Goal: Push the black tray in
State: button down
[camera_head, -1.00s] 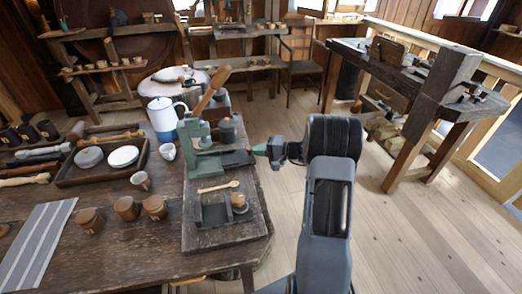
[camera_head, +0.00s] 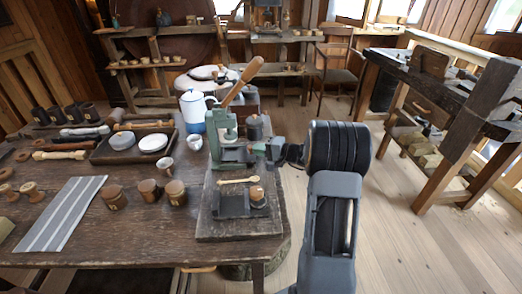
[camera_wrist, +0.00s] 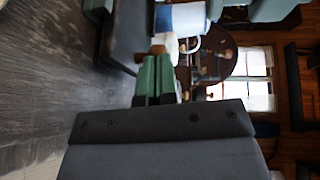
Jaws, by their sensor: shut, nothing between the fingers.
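The black tray (camera_head: 236,155) is a flat dark slab lying low in the green hand press (camera_head: 222,126), with its right end toward my gripper. My gripper (camera_head: 266,149) is at the tray's right end, green fingers closed with nothing between them. In the wrist view the closed fingers (camera_wrist: 157,78) point toward the press, and a dark slab that looks like the tray (camera_wrist: 130,35) lies beside their tips. I cannot tell whether the tips touch it. Part of the tray is hidden by the press.
The press stands on a worn wooden board (camera_head: 240,231) with a wooden spoon (camera_head: 240,181) in front. A blue-and-white jug (camera_head: 193,112) stands behind left, mugs (camera_head: 175,192) at front left. Open floor (camera_head: 400,230) lies right of the table; a workbench (camera_head: 440,90) stands beyond.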

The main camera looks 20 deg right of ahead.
jog(key=shift+a, duration=0.1)
jog(key=shift+s+d, duration=0.2)
jog(key=shift+s, duration=0.05)
jog(key=v, duration=1.4)
notch_tip(320, 180, down, 5)
jog(key=s+a+m+g+h, duration=0.1)
jog(key=s+m+g, duration=0.1)
jog(key=g, duration=0.1)
jog(key=s+a+r+n+g+h+p, duration=0.1)
jog(key=s+a+g, duration=0.1)
jog(key=a, duration=0.1)
jog(key=s+a+r+g+h+p, duration=0.1)
jog(key=s+a+g+p, duration=0.1)
jog(key=s, duration=0.1)
jog(key=s+a+r+n+g+h+p, duration=0.1)
jog(key=s+a+g+h, duration=0.1)
jog(key=s+a+g, duration=0.1)
jog(key=shift+a+r+n+p, duration=0.3)
jog(key=s+a+r+n+h+p, duration=0.3)
jog(key=a+r+n+p, duration=0.1)
jog(key=r, duration=0.4)
jog(key=s+a+r+n+t+h+p, duration=0.1)
jog(key=s+a+r+n+h+p, duration=0.2)
jog(key=a+r+p, duration=0.3)
notch_tip(320, 180, up, 4)
jog(key=shift+s+a+f+n+p, duration=0.15)
jog(key=shift+a+n+p, duration=0.2)
jog(key=shift+n, duration=0.55)
